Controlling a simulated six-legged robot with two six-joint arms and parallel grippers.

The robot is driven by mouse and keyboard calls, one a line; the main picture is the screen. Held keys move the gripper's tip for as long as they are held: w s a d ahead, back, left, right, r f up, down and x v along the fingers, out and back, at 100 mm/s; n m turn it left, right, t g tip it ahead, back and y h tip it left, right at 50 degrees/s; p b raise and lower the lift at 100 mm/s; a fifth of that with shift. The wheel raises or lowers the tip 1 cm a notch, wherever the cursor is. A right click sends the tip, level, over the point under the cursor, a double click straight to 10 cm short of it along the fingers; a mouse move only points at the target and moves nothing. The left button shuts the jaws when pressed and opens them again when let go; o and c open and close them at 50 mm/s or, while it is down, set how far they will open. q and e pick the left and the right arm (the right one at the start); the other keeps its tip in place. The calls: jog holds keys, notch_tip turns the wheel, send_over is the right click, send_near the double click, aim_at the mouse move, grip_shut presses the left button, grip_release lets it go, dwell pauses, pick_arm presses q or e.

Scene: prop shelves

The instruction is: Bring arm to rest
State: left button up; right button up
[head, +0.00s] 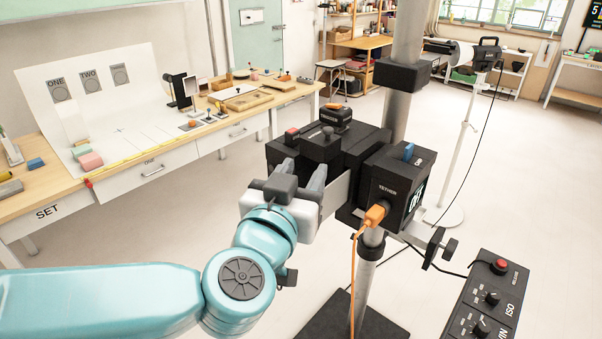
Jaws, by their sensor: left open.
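My left arm (120,297), teal, comes in from the left and reaches to the middle of the head view. My left gripper (302,170) is open, with its two grey fingers apart and pointing away from me. The fingertips are just in front of a black camera-like device (321,146) on a stand. Nothing shows held between the fingers; whether they touch the device cannot be told. My right gripper is not in view.
A black box marked TETHER (391,190), with an orange plug (375,214) and cable, sits right of the gripper on a metal pole (367,262). A control panel (489,305) is at lower right. A long workbench (180,165) stands at left. Open floor lies beyond.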

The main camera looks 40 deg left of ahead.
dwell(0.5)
pick_arm(q)
jog(key=w+d+f+m+g+h, duration=0.1)
jog(key=w+d+f+g+h, duration=0.15)
jog(key=f, duration=0.75)
jog(key=w+d+f+m+g+h, duration=0.1)
jog(key=w+d+f+g+h, duration=0.15)
jog(key=f, duration=0.85)
jog(key=w+d+f+m+g+h, duration=0.15)
jog(key=d+f, duration=0.25)
jog(key=f, duration=0.6)
jog(key=s+d+f+n+g+h, duration=0.1)
jog(key=s+d+f+g, duration=0.1)
jog(key=s+f+g, duration=0.3)
jog(key=s+d+f+n+g+h, duration=0.1)
jog(key=s+f+g, duration=0.4)
jog(key=s+f, duration=0.9)
notch_tip(320, 180, down, 5)
jog(key=shift+s+d+r+h, duration=0.1)
jog(key=shift+s+d+h, duration=0.15)
jog(key=shift+d+h, duration=0.6)
jog(key=shift+w+d+y, duration=0.1)
jog(key=shift+d+y, duration=0.2)
